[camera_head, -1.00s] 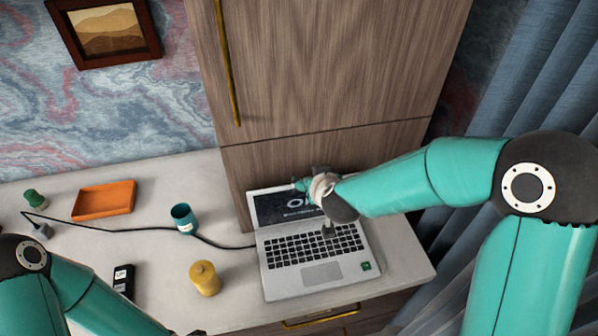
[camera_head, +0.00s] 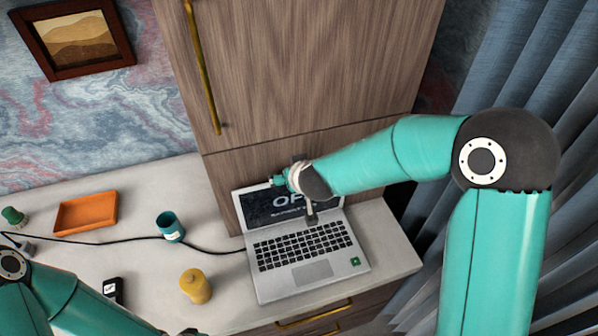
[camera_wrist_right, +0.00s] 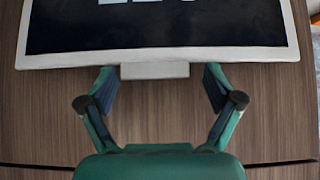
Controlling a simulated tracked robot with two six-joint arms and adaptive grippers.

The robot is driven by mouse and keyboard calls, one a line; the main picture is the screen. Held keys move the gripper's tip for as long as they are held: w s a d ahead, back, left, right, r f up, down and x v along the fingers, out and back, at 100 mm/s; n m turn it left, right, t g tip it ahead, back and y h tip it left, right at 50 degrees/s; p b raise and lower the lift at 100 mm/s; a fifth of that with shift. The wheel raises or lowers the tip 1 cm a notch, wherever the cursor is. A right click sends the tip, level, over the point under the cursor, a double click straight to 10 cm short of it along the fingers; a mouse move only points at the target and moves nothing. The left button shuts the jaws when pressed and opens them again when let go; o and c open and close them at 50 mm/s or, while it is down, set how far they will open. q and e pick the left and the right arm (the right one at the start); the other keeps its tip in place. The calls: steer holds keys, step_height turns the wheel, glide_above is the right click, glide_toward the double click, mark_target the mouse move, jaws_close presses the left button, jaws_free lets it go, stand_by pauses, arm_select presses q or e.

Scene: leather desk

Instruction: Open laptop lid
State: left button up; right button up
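The silver laptop (camera_head: 305,262) stands on the light desk with its lid raised and its keyboard exposed. Its dark screen (camera_head: 262,204) is lit with white lettering, partly hidden by my right wrist. My right gripper (camera_head: 279,180) is at the lid's top edge. In the right wrist view the gripper (camera_wrist_right: 160,77) is open, its fingers wide apart on either side of a small pale tab (camera_wrist_right: 155,70) on the lid's edge. I see no clear contact. Only the tip of my left gripper (camera_head: 190,332) shows at the bottom edge; its fingers cannot be made out.
A yellow jar (camera_head: 196,287), a teal cup (camera_head: 170,227), an orange tray (camera_head: 86,214) and a black device (camera_head: 113,290) stand left of the laptop. A black cable (camera_head: 215,251) runs to the laptop. A wooden cabinet (camera_head: 300,80) rises close behind the lid.

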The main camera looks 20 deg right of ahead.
steer(key=shift+d, duration=0.1)
steer(key=v, duration=1.2)
steer(key=shift+f, duration=0.1)
stand_by(0.4)
